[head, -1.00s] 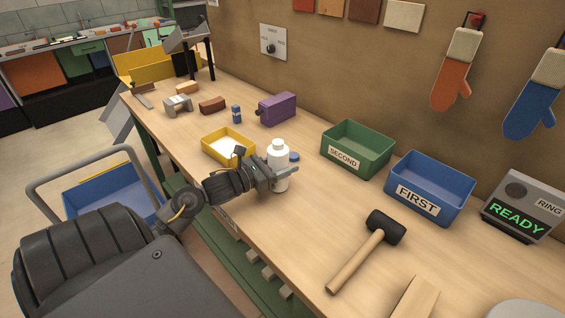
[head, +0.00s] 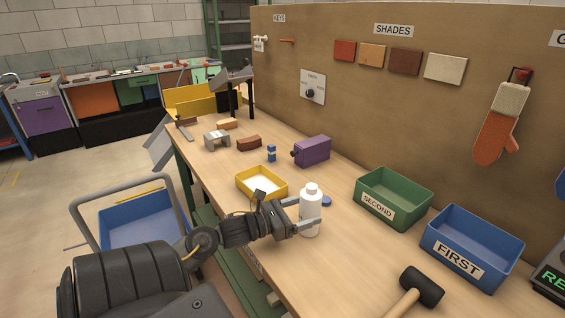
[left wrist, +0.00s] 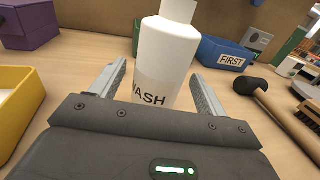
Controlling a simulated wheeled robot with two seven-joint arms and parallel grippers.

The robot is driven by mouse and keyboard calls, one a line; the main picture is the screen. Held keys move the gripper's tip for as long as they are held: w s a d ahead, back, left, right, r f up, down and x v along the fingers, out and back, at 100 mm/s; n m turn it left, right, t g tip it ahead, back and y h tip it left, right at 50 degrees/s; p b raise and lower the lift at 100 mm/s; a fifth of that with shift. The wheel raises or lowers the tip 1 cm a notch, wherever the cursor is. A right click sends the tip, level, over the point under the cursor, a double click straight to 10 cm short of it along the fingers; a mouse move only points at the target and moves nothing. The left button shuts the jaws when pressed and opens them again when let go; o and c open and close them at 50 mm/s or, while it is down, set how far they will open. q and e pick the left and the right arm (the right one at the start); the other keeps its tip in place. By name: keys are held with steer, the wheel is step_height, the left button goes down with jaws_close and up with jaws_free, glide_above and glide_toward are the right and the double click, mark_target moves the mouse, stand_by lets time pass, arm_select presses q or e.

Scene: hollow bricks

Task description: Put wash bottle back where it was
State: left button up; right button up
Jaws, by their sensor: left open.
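The white wash bottle (head: 310,212) stands upright on the workbench, to the right of the yellow tray. My left gripper (head: 307,220) is open, with its fingers on either side of the bottle. In the left wrist view the bottle (left wrist: 168,62) rises between the two spread fingers (left wrist: 160,85), its label reading "ASH" in part. A gap shows between the bottle and each finger. A small blue disc (head: 326,201) lies on the bench just behind the bottle. My right gripper is not in view.
A yellow tray (head: 283,194) with white contents is left of the bottle. A green "SECOND" bin (head: 378,207) and a blue "FIRST" bin (head: 445,258) stand along the board. A purple box (head: 314,150) is farther back. A mallet (head: 422,287) lies at the front right.

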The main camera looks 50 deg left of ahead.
arm_select(q)
steer(key=v, duration=0.8)
steer(key=shift+s, duration=0.15)
